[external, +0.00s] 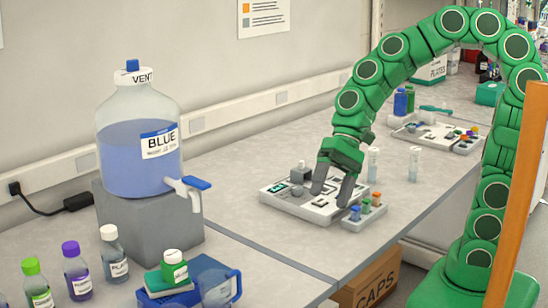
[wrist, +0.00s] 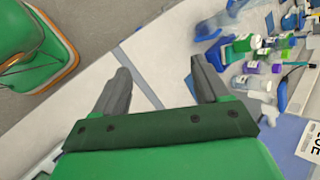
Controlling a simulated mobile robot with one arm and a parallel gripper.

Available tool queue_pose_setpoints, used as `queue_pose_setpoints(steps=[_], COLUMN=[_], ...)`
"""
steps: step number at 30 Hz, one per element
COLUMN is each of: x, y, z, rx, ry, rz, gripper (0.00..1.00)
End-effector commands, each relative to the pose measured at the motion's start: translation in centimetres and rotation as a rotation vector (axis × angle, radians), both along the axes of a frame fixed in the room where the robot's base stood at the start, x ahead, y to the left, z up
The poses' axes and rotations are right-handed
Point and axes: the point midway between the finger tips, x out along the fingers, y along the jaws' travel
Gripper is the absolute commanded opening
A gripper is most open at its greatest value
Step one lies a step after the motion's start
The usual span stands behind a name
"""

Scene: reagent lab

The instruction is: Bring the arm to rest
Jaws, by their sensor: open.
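My green arm arches over from the right in the external view and bends down toward the bench. My gripper (external: 333,190) has grey fingers pointing down over the white tray-like device (external: 300,203), close above it; I cannot tell if they touch it. In the wrist view my gripper (wrist: 160,85) has its two grey fingers spread wide apart, with nothing between them but the bench and its seam.
A large BLUE carboy (external: 140,140) stands on a grey block at left, with several capped bottles in front. A small rack of colored caps (external: 364,212) sits beside the device. Clear vials (external: 414,163) stand behind. An orange post (external: 521,200) rises at right. A CAPS box (external: 370,283) is below the bench.

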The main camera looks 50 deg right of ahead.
Motion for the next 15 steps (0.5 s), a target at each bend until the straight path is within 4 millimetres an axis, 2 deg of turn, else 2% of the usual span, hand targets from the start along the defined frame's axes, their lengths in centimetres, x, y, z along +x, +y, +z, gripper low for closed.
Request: queue_pose_setpoints(steps=[1,6,15], x=[-0.6,-3.1,-8.3], y=[-1.8,-8.0,-19.5], z=[-0.2,-1.4,-2.7], rx=[-0.040,-0.197,-0.479], ry=[-0.034,-0.118,-0.148], rz=[0.026,0.138,0.288], gripper=[0.74,0.74,0.74])
